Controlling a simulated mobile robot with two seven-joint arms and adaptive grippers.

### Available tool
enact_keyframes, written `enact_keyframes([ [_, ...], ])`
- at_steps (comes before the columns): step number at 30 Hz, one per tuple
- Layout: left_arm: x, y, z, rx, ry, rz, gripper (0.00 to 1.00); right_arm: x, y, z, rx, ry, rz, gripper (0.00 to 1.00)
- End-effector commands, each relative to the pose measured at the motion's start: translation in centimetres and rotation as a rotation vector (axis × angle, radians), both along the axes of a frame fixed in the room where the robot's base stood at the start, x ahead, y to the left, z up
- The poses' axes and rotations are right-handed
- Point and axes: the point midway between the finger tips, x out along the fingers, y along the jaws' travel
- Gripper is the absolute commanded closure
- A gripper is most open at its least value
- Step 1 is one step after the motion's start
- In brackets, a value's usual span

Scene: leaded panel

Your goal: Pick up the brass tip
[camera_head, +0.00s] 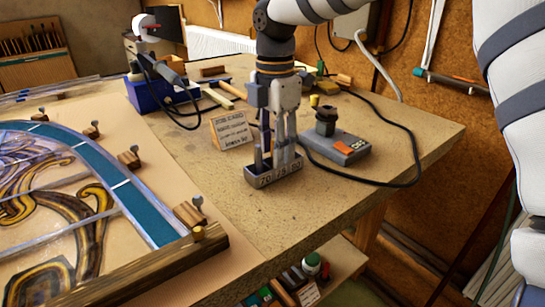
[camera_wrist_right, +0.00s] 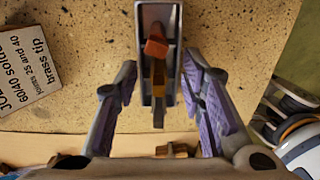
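A narrow grey metal rack (camera_head: 275,177) marked with numbers stands near the front edge of the bench. In the right wrist view the rack (camera_wrist_right: 146,20) holds a row of tips: a red-brown one (camera_wrist_right: 155,46), a brass-coloured one (camera_wrist_right: 158,78) in the middle and a darker grey one (camera_wrist_right: 158,116). My right gripper (camera_head: 276,157) points down over the rack. Its purple-padded fingers (camera_wrist_right: 160,75) are apart, one on each side of the rack, with nothing gripped. In the head view the fingers mostly hide the tips. My left gripper is not in view.
A lettered card box (camera_head: 231,130) stands left of the rack. A grey soldering unit (camera_head: 345,146) with a black cable is to its right. The leaded panel (camera_head: 90,205) in its wooden frame fills the left. Bare bench (camera_head: 330,205) lies right of the rack.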

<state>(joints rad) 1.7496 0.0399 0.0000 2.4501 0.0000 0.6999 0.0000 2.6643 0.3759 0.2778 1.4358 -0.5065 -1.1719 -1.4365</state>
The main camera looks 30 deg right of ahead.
Motion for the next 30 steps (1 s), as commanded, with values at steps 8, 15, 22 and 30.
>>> enact_keyframes([
  [8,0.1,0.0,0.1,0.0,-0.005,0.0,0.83,0.0,0.0,0.3,0.0,-0.006,0.0,0.84],
  [15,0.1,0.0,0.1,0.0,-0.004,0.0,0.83,0.0,0.0,0.3,0.0,-0.006,0.0,1.0],
  [22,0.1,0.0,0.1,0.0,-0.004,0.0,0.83,0.1,0.0,0.5,0.0,-0.007,0.0,1.0],
  [30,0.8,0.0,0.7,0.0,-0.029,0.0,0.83,-1.3,0.3,5.6,-0.001,-0.016,0.002,1.0],
])
